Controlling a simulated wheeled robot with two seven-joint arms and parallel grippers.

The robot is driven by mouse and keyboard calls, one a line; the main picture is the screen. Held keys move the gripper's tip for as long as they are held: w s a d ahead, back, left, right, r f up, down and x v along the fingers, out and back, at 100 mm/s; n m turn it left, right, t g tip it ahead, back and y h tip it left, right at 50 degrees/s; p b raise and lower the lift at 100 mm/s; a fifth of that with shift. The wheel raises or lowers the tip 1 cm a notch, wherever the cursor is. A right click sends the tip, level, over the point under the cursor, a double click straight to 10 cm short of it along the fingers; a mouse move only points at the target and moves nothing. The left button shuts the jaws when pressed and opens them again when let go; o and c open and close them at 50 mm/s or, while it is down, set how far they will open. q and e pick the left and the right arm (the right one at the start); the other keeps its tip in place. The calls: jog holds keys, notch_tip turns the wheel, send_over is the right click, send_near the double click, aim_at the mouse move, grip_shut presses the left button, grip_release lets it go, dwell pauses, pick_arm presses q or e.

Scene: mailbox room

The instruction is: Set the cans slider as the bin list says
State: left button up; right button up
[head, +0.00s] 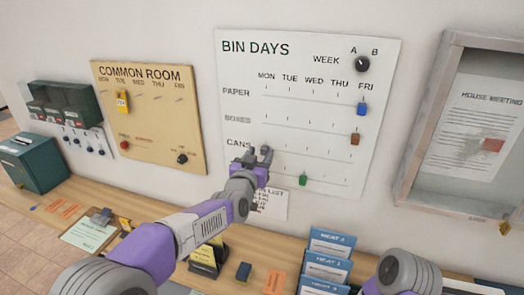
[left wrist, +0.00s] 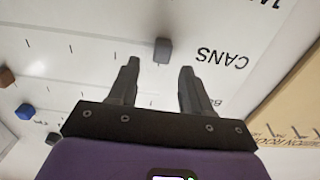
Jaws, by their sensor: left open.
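The white BIN DAYS board (head: 300,75) hangs on the wall, with rows for PAPER, BOXES and CANS and a lower row. The grey cans slider (left wrist: 162,50) sits near the CANS label, at the Monday end. My left gripper (head: 256,158) is at that end of the row, open. In the left wrist view, the slider shows just beyond the gap between the open fingertips (left wrist: 160,70), not gripped. In the head view, the gripper makes the slider hard to pick out. The bin list (head: 268,207) hangs below the board, partly hidden by my left arm. My right gripper is out of view.
The blue slider (head: 362,109) and brown slider (head: 355,139) are at the Friday end; the green slider (head: 303,180) is lower. The week dial (head: 362,64) is at top right. A yellow COMMON ROOM board (head: 150,125) hangs left; a glazed noticeboard (head: 416,120) hangs right.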

aim_at(265, 150)
pick_arm(q)
jog(key=shift+x, duration=1.25)
jog(key=shift+c, duration=0.3)
grip_shut()
